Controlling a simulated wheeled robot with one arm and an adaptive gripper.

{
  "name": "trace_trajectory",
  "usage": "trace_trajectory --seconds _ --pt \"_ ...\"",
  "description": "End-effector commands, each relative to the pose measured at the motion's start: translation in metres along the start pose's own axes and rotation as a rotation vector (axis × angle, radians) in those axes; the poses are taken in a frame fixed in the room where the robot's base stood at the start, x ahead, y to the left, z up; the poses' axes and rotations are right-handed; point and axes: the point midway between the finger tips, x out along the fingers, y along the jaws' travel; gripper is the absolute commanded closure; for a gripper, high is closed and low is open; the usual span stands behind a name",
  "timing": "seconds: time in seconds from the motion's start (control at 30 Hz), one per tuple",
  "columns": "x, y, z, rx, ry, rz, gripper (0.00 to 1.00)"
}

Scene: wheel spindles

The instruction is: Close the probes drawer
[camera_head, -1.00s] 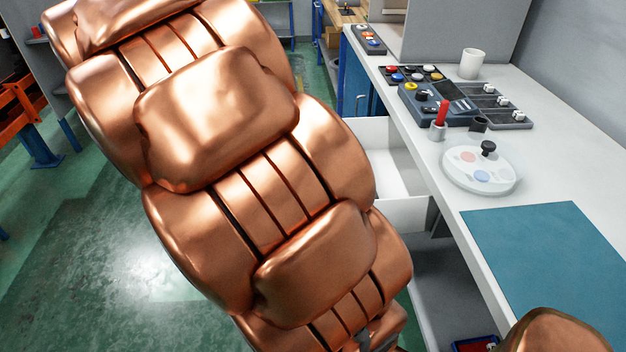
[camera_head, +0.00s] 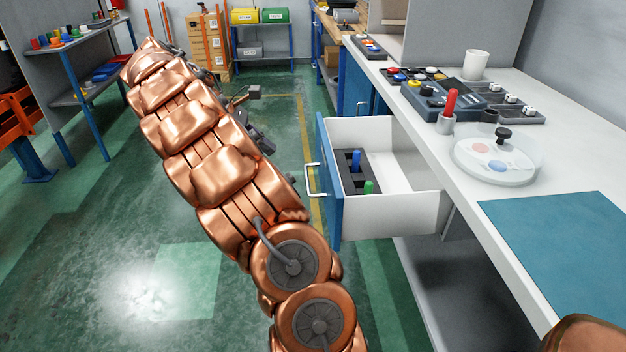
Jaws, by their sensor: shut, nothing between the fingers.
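The drawer (camera_head: 395,215) under the bench is pulled open. It has white walls, a blue front panel (camera_head: 328,185) facing left and a pale bar handle (camera_head: 311,181). Inside, a dark holder (camera_head: 349,176) carries a blue probe (camera_head: 355,160) and a green probe (camera_head: 369,187). My copper arm stands left of the drawer. Dark parts of my gripper (camera_head: 258,138) show beyond the arm, left of the drawer front and apart from the handle. The arm hides part of the gripper, and its fingertips are hard to make out. It is shut and holds nothing.
The white bench top (camera_head: 430,150) carries a control box (camera_head: 445,98), a white cup (camera_head: 475,65), a round dish (camera_head: 497,155) and a teal mat (camera_head: 560,235). A tool table (camera_head: 62,45) stands at the far left. Green floor lies clear left of the drawer.

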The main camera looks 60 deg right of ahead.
Motion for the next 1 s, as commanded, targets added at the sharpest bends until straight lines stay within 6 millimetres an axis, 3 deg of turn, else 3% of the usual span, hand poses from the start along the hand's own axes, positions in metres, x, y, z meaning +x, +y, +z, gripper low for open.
trace_trajectory --seconds 0.03,0.2,0.57,1.0 --pt "0.011 0.008 -0.009 -0.021 -0.007 -0.001 1.0" --pt "0.024 0.021 -0.017 -0.073 -0.02 -0.007 1.0" --pt "0.045 0.024 -0.017 -0.091 -0.028 -0.013 1.0" --pt "0.115 0.023 -0.016 -0.09 -0.027 -0.015 1.0"
